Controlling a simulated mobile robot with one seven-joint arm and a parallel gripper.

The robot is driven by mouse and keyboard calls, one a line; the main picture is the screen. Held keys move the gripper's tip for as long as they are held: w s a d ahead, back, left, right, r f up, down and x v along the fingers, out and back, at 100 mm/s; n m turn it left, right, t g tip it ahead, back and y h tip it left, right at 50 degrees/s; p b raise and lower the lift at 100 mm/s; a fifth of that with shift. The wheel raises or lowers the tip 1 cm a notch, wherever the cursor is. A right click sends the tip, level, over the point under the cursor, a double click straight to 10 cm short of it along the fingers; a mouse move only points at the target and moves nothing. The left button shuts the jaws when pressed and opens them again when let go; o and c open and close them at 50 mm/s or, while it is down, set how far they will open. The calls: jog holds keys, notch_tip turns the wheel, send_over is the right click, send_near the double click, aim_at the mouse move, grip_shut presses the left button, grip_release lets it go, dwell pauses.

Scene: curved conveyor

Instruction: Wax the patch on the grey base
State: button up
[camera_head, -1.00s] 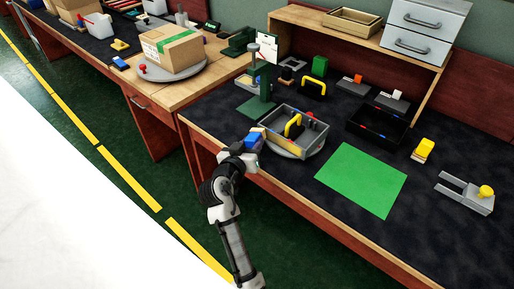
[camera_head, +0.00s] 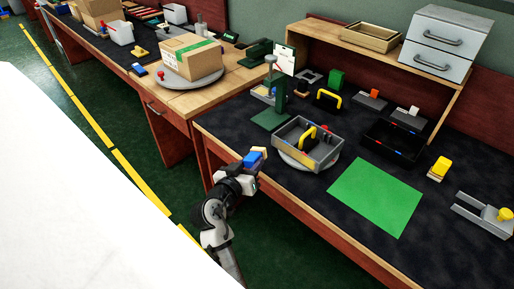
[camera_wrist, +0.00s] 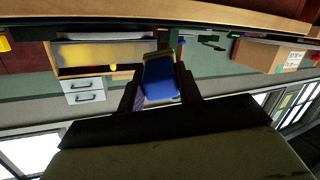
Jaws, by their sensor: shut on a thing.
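My gripper (camera_head: 250,165) is shut on a blue block (camera_head: 253,157) with a tan-yellow end. The block also shows between the fingers in the wrist view (camera_wrist: 160,80). They are in the air off the workbench's front edge, left of and apart from the grey box. Small grey bases stand toward the back of the dark bench: one with an orange piece (camera_head: 374,94), one with a white piece (camera_head: 413,111). A grey forked fixture (camera_head: 475,213) with a yellow knob lies at the right. I cannot tell which grey base bears the patch.
A grey box (camera_head: 328,157) with a yellow handle sits on a round plate. A green press (camera_head: 275,92), a black tray (camera_head: 395,143) and a yellow block (camera_head: 440,166) stand around it. The green mat (camera_head: 375,195) is bare. A carton (camera_head: 190,58) stands on the left bench.

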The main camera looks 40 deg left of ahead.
aim_at(263, 155)
jog(key=shift+s, duration=0.3)
jog(key=shift+s+a, duration=0.1)
jog(key=shift+s, duration=1.4)
jog(key=shift+w, duration=0.15)
jog(key=shift+w+d, duration=0.15)
jog(key=shift+w, duration=1.8)
jog(key=shift+w+d, duration=0.1)
jog(key=shift+w, duration=1.8)
jog(key=shift+w, duration=0.55)
jog(key=shift+d, duration=0.1)
